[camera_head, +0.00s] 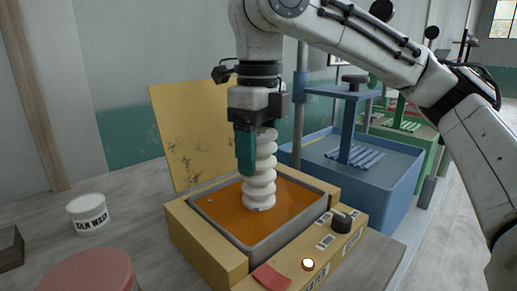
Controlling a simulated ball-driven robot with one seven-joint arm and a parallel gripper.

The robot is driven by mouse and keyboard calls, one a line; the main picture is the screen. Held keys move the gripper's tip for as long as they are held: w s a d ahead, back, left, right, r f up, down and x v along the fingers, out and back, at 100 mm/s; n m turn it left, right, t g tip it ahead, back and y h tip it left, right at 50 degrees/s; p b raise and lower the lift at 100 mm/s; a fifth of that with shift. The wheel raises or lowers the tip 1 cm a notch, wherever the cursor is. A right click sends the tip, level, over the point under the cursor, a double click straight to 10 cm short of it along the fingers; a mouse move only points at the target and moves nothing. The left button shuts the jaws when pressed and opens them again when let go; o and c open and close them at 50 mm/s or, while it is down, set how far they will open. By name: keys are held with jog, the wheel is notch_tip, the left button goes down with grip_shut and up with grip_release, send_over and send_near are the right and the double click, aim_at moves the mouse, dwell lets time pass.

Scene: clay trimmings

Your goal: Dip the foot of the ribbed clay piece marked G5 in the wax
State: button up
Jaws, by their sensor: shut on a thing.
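A white ribbed clay piece (260,175) hangs upright over the middle of the wax bath. My gripper (256,153) is shut on its upper part from above. One teal finger shows at the piece's left side; the other finger is mostly hidden. No G5 mark can be read from here. The orange wax (222,207) fills a grey-rimmed tank in a yellow heater box (205,246). The foot of the piece is at the wax surface in the picture; I cannot tell whether it is just above or slightly in it.
The stained yellow lid (190,125) stands open behind the tank. A kiln wash tub (88,213) and a red lid (88,274) stand left. A blue basin (392,178) is behind right.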

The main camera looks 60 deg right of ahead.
notch_tip(320, 180, up, 7)
jog(key=p, duration=0.8)
dwell(0.5)
dwell(1.2)
